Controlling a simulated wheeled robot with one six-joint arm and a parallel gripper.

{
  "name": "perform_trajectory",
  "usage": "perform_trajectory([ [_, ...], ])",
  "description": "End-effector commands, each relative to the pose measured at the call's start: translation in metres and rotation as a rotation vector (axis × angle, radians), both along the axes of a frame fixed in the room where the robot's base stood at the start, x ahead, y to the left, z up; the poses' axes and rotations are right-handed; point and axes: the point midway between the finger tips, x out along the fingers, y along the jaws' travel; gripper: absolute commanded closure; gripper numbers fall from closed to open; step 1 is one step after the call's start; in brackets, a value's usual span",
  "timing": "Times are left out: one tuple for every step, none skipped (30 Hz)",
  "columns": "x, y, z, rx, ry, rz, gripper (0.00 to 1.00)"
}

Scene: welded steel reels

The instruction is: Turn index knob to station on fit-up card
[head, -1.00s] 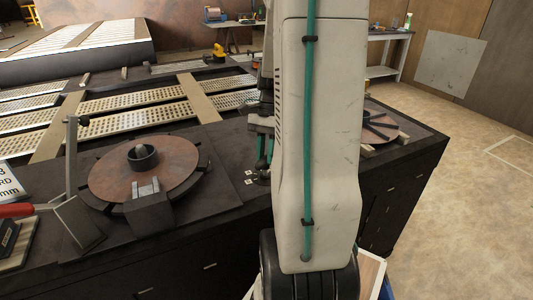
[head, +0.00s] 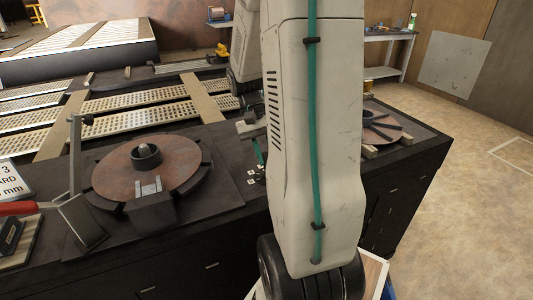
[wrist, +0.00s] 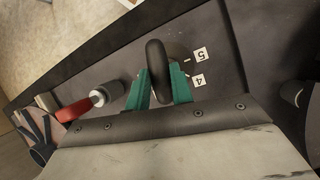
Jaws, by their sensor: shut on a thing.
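The index knob (wrist: 157,62) is a dark, rounded grip in the wrist view. My gripper (wrist: 160,88) has its two green fingers shut on it, one on each side. Small white station labels (wrist: 200,54) reading 5 and 4 lie just right of the knob; other labels are hidden. In the head view, my gripper (head: 258,152) is mostly hidden behind my arm, and the knob cannot be made out.
A round brown turntable (head: 150,167) with a dark hub stands on the bench at left, beside an upright lever (head: 75,155). A second round fixture (head: 382,130) sits at the bench's right end.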

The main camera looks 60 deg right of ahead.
Motion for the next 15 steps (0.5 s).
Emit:
perform_trajectory([
  [0.0011,0.0002,0.0007,-0.003,-0.003,0.031,1.00],
  [0.0013,0.0003,0.0008,-0.003,-0.003,0.048,1.00],
  [0.0013,0.0005,0.0008,-0.003,-0.003,0.069,1.00],
  [0.0013,0.0006,0.0008,-0.003,-0.003,0.085,1.00],
  [0.0012,0.0005,0.0009,-0.003,-0.003,0.099,1.00],
  [0.0011,0.0006,0.0009,-0.004,-0.003,0.116,1.00],
  [0.0012,0.0009,0.0009,-0.003,-0.003,0.127,1.00],
  [0.0011,0.0011,0.0009,-0.003,-0.003,0.138,1.00],
  [0.0011,0.0013,0.0009,-0.003,-0.003,0.150,1.00],
  [0.0011,0.0013,0.0009,-0.002,-0.002,0.157,1.00],
  [0.0011,0.0014,0.0009,-0.002,-0.002,0.164,1.00],
  [0.0011,0.0014,0.0009,-0.003,-0.002,0.172,1.00],
  [0.0011,0.0014,0.0008,-0.003,-0.002,0.178,1.00],
  [0.0011,0.0014,0.0008,-0.002,-0.003,0.182,1.00],
  [0.0011,0.0014,0.0008,-0.003,-0.003,0.186,1.00],
])
